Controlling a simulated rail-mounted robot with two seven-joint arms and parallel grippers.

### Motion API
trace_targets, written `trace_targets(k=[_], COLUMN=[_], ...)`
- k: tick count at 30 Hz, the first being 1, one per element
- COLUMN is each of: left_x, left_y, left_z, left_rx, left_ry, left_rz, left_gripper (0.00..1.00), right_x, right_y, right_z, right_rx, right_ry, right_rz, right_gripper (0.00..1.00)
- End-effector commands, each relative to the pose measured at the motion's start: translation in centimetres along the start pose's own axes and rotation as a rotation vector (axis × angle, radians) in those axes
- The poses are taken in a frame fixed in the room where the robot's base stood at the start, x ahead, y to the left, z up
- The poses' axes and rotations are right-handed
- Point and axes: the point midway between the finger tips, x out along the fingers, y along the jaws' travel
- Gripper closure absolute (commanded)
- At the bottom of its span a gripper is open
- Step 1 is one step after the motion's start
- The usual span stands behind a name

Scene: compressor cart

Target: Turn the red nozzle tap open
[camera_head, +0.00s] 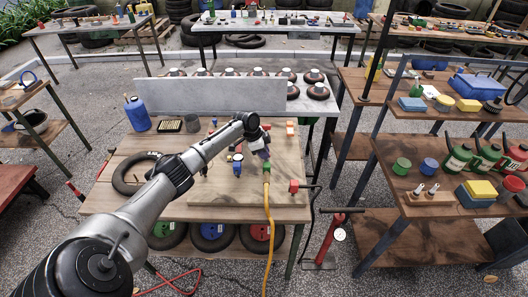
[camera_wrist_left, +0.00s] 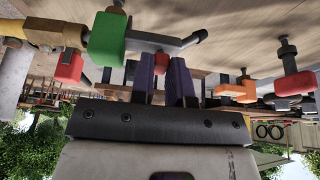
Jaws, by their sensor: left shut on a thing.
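The red nozzle tap (camera_wrist_left: 160,60) shows as a small red piece between the two purple fingers of my left gripper (camera_wrist_left: 163,72) in the wrist view. My left gripper is shut on it. Beside it is a green block (camera_wrist_left: 107,36) with a grey metal lever passing just above the fingertips. In the head view my left gripper (camera_head: 262,152) reaches over the wooden bench, just above the green fitting (camera_head: 266,168) at the end of a yellow hose (camera_head: 270,215). The tap itself is hidden there by the gripper. My right gripper is not in view.
A red block (camera_head: 293,186) with a black hose stands right of the gripper. A grey panel (camera_head: 210,94) edges the bench's back. A black ring (camera_head: 135,174) lies at left.

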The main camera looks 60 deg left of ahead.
Motion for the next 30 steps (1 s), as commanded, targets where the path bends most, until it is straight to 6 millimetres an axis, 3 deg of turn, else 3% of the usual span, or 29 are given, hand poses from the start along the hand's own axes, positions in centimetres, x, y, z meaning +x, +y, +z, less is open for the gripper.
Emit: trace_targets(k=[8, 18, 30], left_x=[-0.7, -0.7, -0.4], left_y=[0.3, 0.7, 1.0], left_z=[-0.3, -0.4, -0.7], left_rx=[-0.129, -0.420, -0.771], left_ry=[-0.002, -0.002, -0.001], left_rz=[-0.051, -0.171, -0.317], left_gripper=[1.00, 1.00, 1.00], right_x=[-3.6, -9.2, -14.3], right_y=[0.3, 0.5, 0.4], right_z=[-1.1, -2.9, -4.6], right_rx=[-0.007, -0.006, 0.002], right_ry=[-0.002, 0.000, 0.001], right_rz=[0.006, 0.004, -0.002], right_gripper=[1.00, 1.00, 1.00])
